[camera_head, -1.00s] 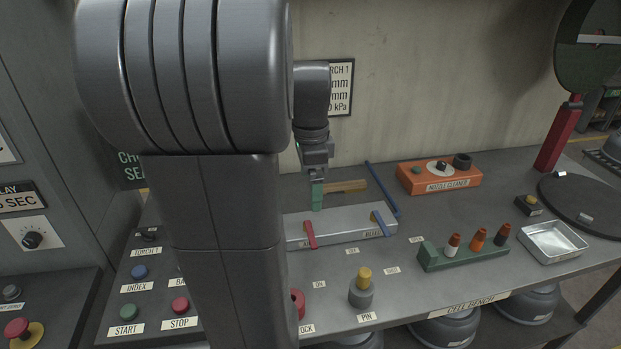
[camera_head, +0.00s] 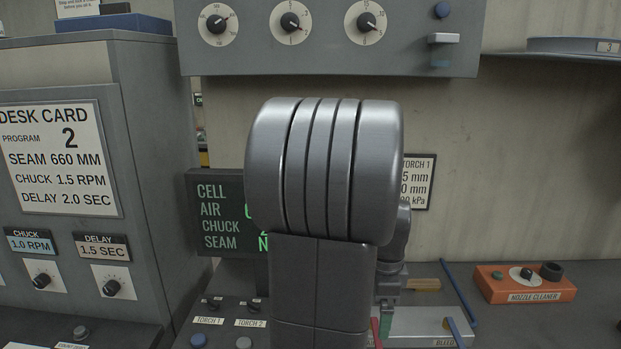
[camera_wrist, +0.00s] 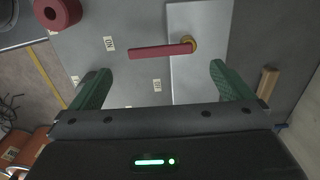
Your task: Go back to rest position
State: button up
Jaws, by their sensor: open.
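My gripper (camera_wrist: 158,90) shows in the wrist view with its two green fingers spread wide and nothing between them. Ahead of the fingers, a red lever (camera_wrist: 160,50) with a brass pivot lies partly over a pale metal plate (camera_wrist: 205,85). The lever is apart from both fingers.
An orange nozzle cleaner box (camera_head: 525,284) stands on the bench at right. A blue rod (camera_head: 455,288) lies behind the plate. A grey cabinet (camera_head: 70,150) with knobs stands at left. A dial panel (camera_head: 330,38) hangs above, and a dark display (camera_head: 222,215) stands behind my arm.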

notch_tip(320, 180, down, 6)
jog(key=shift+r, duration=0.1)
jog(key=shift+r, duration=0.1)
dwell(0.4)
